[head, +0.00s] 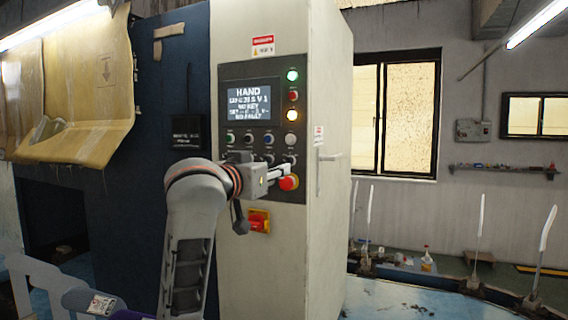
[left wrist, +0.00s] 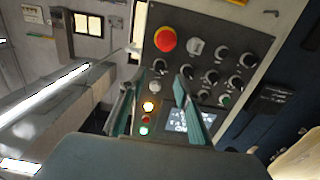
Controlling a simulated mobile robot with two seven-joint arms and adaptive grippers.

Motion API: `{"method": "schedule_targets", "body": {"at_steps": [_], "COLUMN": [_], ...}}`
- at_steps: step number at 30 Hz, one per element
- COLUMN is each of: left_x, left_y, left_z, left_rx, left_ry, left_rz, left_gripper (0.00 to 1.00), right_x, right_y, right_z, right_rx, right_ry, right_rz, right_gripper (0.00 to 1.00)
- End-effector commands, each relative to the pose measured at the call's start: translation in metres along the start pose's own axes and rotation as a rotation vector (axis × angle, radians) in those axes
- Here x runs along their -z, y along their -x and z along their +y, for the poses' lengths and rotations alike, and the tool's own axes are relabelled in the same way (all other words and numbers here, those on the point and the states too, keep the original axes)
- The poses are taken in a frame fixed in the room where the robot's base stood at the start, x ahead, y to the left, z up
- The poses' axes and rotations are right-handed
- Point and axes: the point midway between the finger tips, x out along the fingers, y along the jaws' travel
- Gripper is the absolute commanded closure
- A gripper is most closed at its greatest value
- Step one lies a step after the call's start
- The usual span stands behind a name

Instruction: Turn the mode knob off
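The control panel (head: 264,95) is on the front of a tall cream cabinet, with a lit screen (head: 249,105) whose top line reads HAND. Several small knobs and buttons sit below the screen, and dark knobs (left wrist: 220,53) show in the left wrist view. Their labels are too small to read, so I cannot tell which is the mode knob. My left gripper (head: 276,174) is in front of the lower panel, beside the red emergency stop (head: 289,183), hiding part of the lower controls. In the left wrist view its fingers (left wrist: 156,84) are apart with nothing between them. My right gripper is not in view.
A red switch on a yellow plate (head: 259,221) is below the panel. Green, red and amber lamps are right of the screen. A door handle (head: 318,170) is on the cabinet's right side. Tan sheet material (head: 75,85) hangs at left. Upright pale forms (head: 479,228) stand at right.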

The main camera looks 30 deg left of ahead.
Motion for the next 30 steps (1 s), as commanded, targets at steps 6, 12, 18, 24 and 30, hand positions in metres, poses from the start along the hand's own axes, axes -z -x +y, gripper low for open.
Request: {"method": "schedule_targets", "body": {"at_steps": [6, 12, 18, 24, 30], "left_x": [0.010, 0.010, 0.011, 0.011, 0.010], "left_y": [-0.013, -0.045, -0.068, -0.075, -0.075], "left_z": [-0.002, -0.002, -0.002, -0.002, -0.002], "left_rx": [0.002, 0.002, 0.001, 0.002, 0.002], "left_ry": [0.006, 0.006, 0.005, 0.005, 0.004], "left_rz": [0.007, 0.006, 0.008, 0.010, 0.010], "left_gripper": [0.67, 0.67, 0.67, 0.67, 0.70], "right_x": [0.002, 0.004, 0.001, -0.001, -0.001], "right_y": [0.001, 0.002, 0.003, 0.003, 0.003], "right_z": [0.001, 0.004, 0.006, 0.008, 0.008], "right_rx": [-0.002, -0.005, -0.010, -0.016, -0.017], "right_ry": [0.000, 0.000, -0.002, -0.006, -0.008], "right_rz": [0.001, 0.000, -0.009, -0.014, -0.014], "right_gripper": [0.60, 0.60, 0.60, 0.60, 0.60]}}
